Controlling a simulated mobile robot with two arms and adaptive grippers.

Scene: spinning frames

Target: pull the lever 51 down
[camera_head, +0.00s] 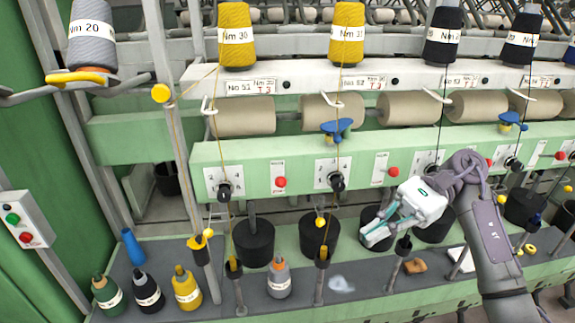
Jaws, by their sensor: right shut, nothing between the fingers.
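A label that seems to read No 51 (251,86) is on the white rail at the upper left. Below it, a black lever knob (224,189) sits on a white plate at the left of the green panel. A second black lever knob (337,182) is further right. The plates' small print is too blurred to tell which lever is 51. My right gripper (369,239) is shut and empty, low in front of the panel, right of and below the second knob and apart from it. My left gripper is not in view.
Yarn cones (237,35) stand along the top rail. Red buttons (281,182) sit between the levers. Black cans (254,242) and upright spindles (320,273) fill the space below. Small cones (186,288) stand on the grey ledge. A green-and-red button box (24,220) is at left.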

